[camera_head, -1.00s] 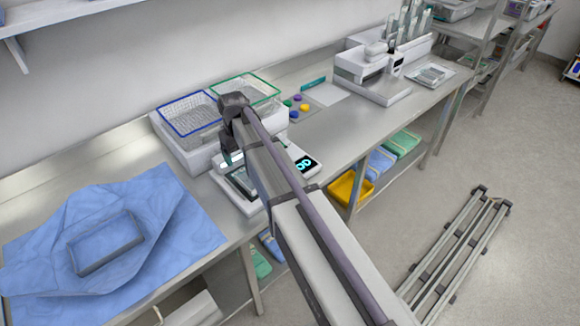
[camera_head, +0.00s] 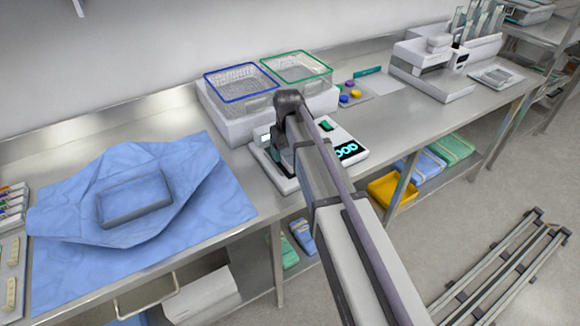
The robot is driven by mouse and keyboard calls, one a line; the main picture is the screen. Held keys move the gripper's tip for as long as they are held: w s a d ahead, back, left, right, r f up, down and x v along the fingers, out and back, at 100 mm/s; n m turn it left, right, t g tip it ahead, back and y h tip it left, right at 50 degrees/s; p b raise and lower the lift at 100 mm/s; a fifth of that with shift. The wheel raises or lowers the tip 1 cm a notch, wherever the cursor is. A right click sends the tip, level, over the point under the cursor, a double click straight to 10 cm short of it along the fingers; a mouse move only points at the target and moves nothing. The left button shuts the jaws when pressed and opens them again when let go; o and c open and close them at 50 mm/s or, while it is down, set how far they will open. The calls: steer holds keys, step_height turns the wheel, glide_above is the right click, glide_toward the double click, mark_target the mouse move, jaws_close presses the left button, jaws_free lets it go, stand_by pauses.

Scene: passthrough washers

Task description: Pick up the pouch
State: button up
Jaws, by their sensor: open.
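My gripper (camera_head: 281,142) is dark and points down over the white device (camera_head: 286,185) with a lit display, at the middle of the bench. It is open, with nothing seen in it, though my arm hides part of it. I cannot make out the pouch for certain. A flat, dark, teal-edged piece (camera_head: 268,150) shows on the device beside the gripper, mostly covered by it; whether this is the pouch I cannot tell. I cannot tell whether the gripper touches it.
Blue-rimmed (camera_head: 241,82) and green-rimmed (camera_head: 298,67) baskets stand behind the device. Left lies a blue wrap (camera_head: 215,190) with a rectangular tray (camera_head: 134,198). A white machine (camera_head: 432,68) stands right. Below are a yellow bin (camera_head: 391,190) and folded packs (camera_head: 427,163).

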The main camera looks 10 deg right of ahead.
mark_target(288, 151)
steer(key=shift+f, duration=0.35)
steer(key=c, duration=0.7)
step_height(288, 151, up, 10)
steer(key=p, duration=1)
steer(key=shift+r+p, duration=0.15)
steer(key=shift+p, duration=0.2)
